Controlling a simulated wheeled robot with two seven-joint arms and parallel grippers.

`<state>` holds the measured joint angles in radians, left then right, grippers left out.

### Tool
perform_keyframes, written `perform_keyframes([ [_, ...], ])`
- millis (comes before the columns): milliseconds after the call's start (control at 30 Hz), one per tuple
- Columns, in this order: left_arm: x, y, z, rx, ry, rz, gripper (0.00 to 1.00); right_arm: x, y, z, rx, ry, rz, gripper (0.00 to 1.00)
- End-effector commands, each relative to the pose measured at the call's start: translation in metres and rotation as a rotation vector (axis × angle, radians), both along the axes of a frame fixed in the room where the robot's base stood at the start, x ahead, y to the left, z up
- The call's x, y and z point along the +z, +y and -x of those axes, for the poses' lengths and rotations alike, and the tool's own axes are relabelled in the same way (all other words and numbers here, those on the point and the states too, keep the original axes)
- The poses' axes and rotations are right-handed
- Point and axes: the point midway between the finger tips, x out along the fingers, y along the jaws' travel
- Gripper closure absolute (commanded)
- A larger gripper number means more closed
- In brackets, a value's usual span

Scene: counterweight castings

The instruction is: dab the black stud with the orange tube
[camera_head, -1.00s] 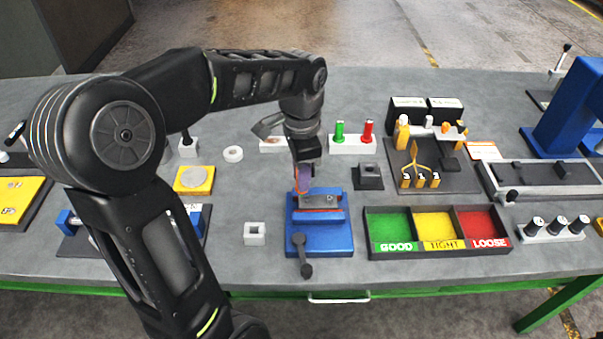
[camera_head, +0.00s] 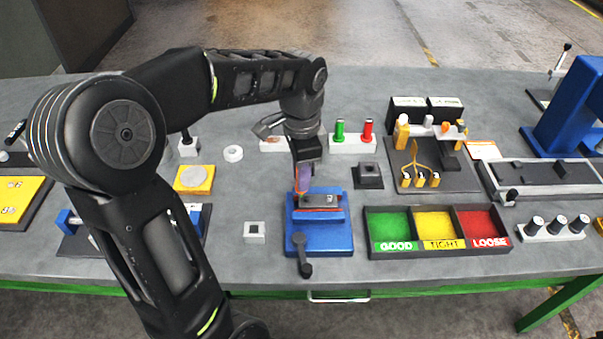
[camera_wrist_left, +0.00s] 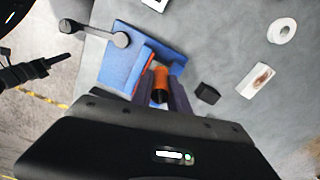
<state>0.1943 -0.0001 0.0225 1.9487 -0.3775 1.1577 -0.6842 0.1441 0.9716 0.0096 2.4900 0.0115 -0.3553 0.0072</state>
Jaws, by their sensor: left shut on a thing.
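My left gripper (camera_head: 304,178) is shut on the orange tube (camera_wrist_left: 160,84) and points down over the blue fixture (camera_head: 320,240). In the left wrist view the tube shows between the two fingers, with a dark end. In the head view only a little orange shows by the fingertips. A grey metal part (camera_head: 322,200) lies across the top of the fixture, just below the fingertips. I cannot tell whether the tube touches it. I cannot clearly make out the black stud. A dark part at the wrist view's left edge looks like my right gripper (camera_wrist_left: 45,66); its jaws are unclear.
Right of the fixture is a tray (camera_head: 441,255) with GOOD, TIGHT and LOOSE compartments. A black block (camera_head: 369,176) stands close to the gripper's right. A white block (camera_head: 352,144) holds green and red pieces behind. A square block (camera_head: 255,232) stands to the left.

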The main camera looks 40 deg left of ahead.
Motion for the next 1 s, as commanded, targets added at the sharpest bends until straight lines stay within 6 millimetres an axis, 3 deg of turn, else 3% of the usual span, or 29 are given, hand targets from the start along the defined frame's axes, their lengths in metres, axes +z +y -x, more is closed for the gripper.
perform_keyframes([
  [1000,-0.013,0.000,0.000,0.000,0.000,0.000,1.00,-0.009,0.000,0.000,0.000,0.000,0.000,0.62],
])
